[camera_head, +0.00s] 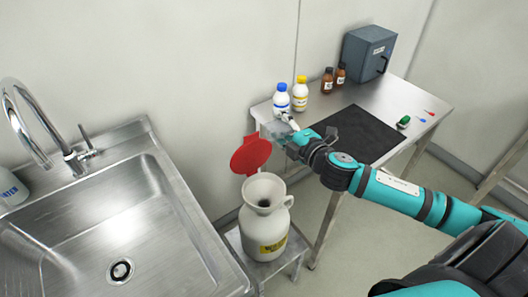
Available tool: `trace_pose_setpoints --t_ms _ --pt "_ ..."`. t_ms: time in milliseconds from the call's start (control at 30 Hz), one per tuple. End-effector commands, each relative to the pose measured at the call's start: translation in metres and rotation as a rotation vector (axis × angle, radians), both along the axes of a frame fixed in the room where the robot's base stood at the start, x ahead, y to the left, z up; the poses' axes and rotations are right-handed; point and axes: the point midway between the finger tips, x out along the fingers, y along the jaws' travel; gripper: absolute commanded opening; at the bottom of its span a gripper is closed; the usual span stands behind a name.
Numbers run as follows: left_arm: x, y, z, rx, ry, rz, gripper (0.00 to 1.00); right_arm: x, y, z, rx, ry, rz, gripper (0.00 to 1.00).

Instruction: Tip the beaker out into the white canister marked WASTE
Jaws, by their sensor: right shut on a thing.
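The white canister (266,222) stands on a low metal stand, its wide mouth open and facing up. Its red lid (251,155) is swung up behind the mouth. It has a handle on its right and a yellow label too small to read. My right gripper (286,124) is shut on a clear beaker (273,131), above and behind the canister, near the left end of the steel table. The beaker is small and faint, so its contents and tilt cannot be told. My left gripper is out of view.
A steel sink (95,225) with a tall tap (40,130) lies left of the canister. On the steel table (372,98) are blue-capped (281,100) and yellow-capped (300,94) bottles, brown bottles (327,82), a grey box (369,53), a black mat (357,133) and a green item (403,122).

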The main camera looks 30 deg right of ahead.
Motion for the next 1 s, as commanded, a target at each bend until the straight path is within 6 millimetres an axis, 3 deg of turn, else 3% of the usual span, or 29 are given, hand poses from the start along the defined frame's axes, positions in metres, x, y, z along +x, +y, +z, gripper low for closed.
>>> trace_pose_setpoints --t_ms 200,367,667,1000 --pt "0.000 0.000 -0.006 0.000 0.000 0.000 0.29 0.001 -0.002 -0.005 0.082 0.015 -0.001 0.14" --pt "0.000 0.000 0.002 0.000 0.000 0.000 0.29 0.004 -0.019 -0.008 0.205 0.042 -0.004 0.14" --pt "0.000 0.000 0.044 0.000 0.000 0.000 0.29 0.005 -0.025 -0.035 0.813 0.159 -0.007 0.14" --pt "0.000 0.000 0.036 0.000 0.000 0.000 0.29 0.013 -0.060 -0.063 1.282 0.249 -0.003 0.14"
